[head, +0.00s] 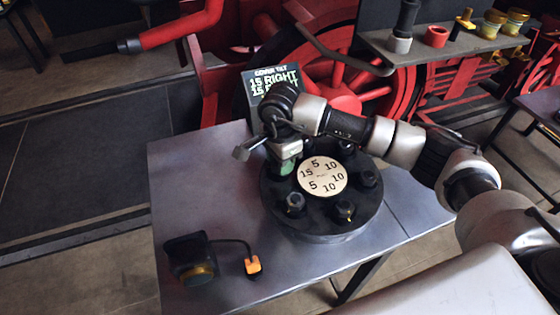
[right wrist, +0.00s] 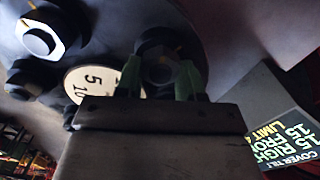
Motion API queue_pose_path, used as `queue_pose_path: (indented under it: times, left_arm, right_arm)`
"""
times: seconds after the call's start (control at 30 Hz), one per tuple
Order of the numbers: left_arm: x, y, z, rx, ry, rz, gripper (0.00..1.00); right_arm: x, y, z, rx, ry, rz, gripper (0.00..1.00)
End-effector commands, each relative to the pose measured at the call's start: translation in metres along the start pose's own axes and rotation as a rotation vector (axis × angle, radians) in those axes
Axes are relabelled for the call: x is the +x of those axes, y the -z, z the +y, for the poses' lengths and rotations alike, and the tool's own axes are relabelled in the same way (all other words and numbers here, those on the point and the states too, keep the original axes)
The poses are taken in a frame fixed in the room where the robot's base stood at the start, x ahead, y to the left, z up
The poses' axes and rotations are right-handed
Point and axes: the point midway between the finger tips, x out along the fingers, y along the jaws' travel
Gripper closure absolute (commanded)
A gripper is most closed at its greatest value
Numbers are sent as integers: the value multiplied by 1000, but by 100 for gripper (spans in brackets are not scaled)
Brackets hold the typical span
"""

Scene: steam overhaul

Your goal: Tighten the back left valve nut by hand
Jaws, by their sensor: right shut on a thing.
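A round black valve cover (head: 321,213) sits on the grey table, with several dark nuts around a pale numbered disc (head: 322,176). My right gripper (head: 283,167) points down at the cover's back left and hides most of the nut there. In the right wrist view, the green fingertips of my right gripper (right wrist: 160,82) are on either side of the back left valve nut (right wrist: 158,66), shut on it. The nut is in shadow, so its fit on the stud cannot be told. My left gripper is not in view.
A sign (head: 274,85) stands behind the cover, close to my right wrist. A black device (head: 189,260) with a cable and orange clip (head: 252,265) is at the table's front left. The table (head: 195,190) is clear left of the cover. Red wheels (head: 345,95) stand behind.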

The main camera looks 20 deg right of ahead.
Motion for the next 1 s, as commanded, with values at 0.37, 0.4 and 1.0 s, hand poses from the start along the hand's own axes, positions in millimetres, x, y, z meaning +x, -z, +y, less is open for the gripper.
queue_pose_path:
  times: [0.37,0.4,1.0]
  left_arm:
    - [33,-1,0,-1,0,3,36]
    - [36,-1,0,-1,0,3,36]
    - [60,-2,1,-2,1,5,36]
  right_arm:
    - [4,0,1,323,2,2,86]
    - [4,0,1,359,2,1,86]
    - [1,-1,3,738,1,0,86]
